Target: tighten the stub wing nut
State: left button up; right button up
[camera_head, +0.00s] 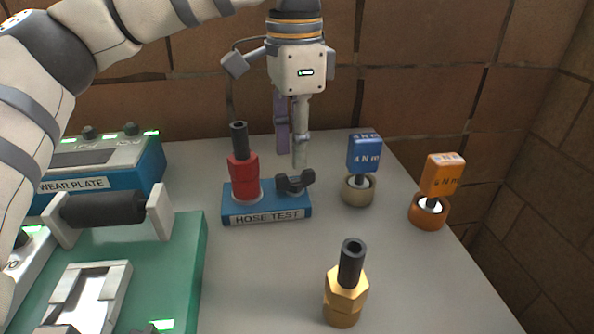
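The dark stub wing nut (295,183) sits at the right end of the blue block labelled HOSE TEST (268,216). A red fitting with a black stub (242,172) stands upright on the same block, left of the nut. My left gripper (291,160) points straight down above and slightly behind the wing nut. Its two fingers look apart, one behind the other in depth, with nothing seen between them. The nearer fingertip ends just above the nut; I see no clear contact. My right gripper is not in view.
A blue 4 N m driver (364,155) and an orange N m driver (441,176) stand in round holders on the right. A brass fitting (345,293) stands in front. A green fixture (186,262) and the WEAR PLATE box (140,175) fill the left. A brick wall closes the back.

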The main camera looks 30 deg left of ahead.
aim_at(295, 172)
pick_arm(q)
jog(key=shift+f, duration=2.1)
grip_shut()
grip_release()
